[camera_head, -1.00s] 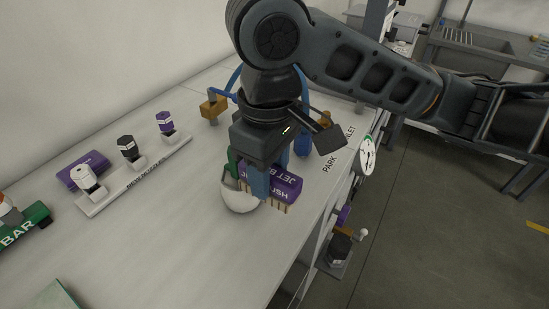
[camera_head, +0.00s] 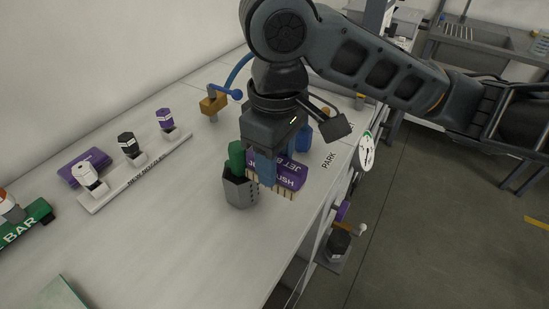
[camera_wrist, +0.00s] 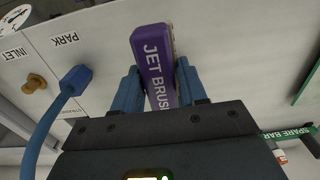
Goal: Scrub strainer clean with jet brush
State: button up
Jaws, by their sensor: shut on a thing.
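The purple jet brush (camera_head: 290,174), with tan bristles along its lower edge, is held in my gripper (camera_head: 266,172). The blue fingers are shut on its sides, and in the wrist view the brush (camera_wrist: 154,62) lies between both fingers. The strainer seems to be the dark grey faceted cup (camera_head: 240,191) with small holes and a green top (camera_head: 236,157). It stands upright on the bench just left of the brush. The gripper partly hides its right side, so I cannot tell whether the bristles touch it.
The bench (camera_head: 165,225) is clear in front. A nozzle rack (camera_head: 135,175) with several nozzles, a purple block (camera_head: 84,168) and a green bar (camera_head: 28,222) stand left. A blue hose (camera_head: 236,78) and brass fitting (camera_head: 213,103) are behind. The PARK label (camera_head: 328,160) is near the right edge.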

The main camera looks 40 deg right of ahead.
jog(key=shift+d+p, duration=0.2)
jog(key=shift+p, duration=1.35)
jog(key=a+p, duration=0.1)
jog(key=s+a, duration=0.1)
jog(key=a, duration=0.1)
jog(key=shift+r+p, duration=0.1)
jog(key=shift+p, duration=0.3)
dwell(1.0)
notch_tip(320, 180, up, 7)
jog(key=p, duration=0.1)
jog(key=shift+p, duration=0.4)
dwell(0.3)
